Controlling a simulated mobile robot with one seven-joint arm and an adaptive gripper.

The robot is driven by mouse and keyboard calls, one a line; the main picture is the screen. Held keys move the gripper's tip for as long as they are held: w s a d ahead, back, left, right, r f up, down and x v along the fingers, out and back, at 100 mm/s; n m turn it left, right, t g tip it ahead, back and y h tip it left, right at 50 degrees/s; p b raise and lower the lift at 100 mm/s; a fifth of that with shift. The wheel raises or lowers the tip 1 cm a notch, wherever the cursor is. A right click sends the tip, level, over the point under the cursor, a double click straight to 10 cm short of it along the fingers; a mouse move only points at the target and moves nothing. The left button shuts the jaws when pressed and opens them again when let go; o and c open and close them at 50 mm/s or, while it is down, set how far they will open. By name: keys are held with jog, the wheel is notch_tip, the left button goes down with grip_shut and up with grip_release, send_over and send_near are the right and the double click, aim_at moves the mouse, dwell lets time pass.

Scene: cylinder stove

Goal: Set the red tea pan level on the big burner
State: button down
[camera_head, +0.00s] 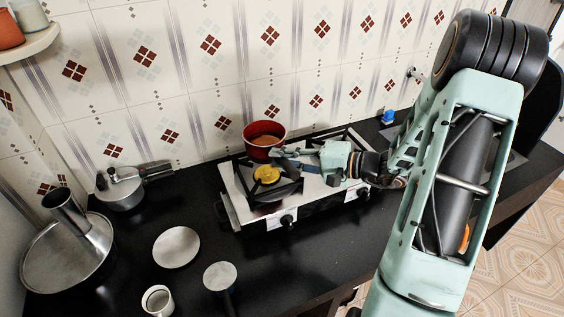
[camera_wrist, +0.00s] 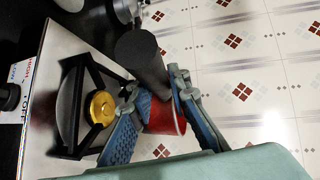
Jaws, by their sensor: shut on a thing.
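The red tea pan (camera_head: 264,152) is at the back of the stove, close to the tiled wall, behind the yellow-capped left burner (camera_head: 267,174). Its open top shows a brownish inside. My gripper (camera_head: 283,153) is beside the pan, shut on its dark handle (camera_wrist: 143,65). In the wrist view the red pan (camera_wrist: 163,122) shows behind the fingers (camera_wrist: 152,112), to the right of the burner cap (camera_wrist: 102,108) and black grate. The head view does not settle whether the pan touches the grate. My arm partly covers the right burner.
The stove (camera_head: 255,218) has front knobs. A lidded metal pot (camera_head: 121,192), a plate (camera_head: 176,247), a mug (camera_head: 158,301) and a large metal dish (camera_head: 60,262) stand on the left counter. The tiled wall (camera_head: 200,100) is close behind the pan.

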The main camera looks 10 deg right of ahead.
jog(key=shift+w+r, duration=0.1)
jog(key=shift+w, duration=0.15)
notch_tip(320, 180, down, 6)
jog(key=b, duration=0.2)
jog(key=shift+b, duration=0.4)
jog(key=shift+f+b, duration=0.55)
jog(key=shift+b, duration=0.2)
dwell(0.4)
jog(key=c, duration=1.7)
grip_release()
jog(key=shift+c, duration=0.2)
jog(key=shift+s+d+f, duration=0.1)
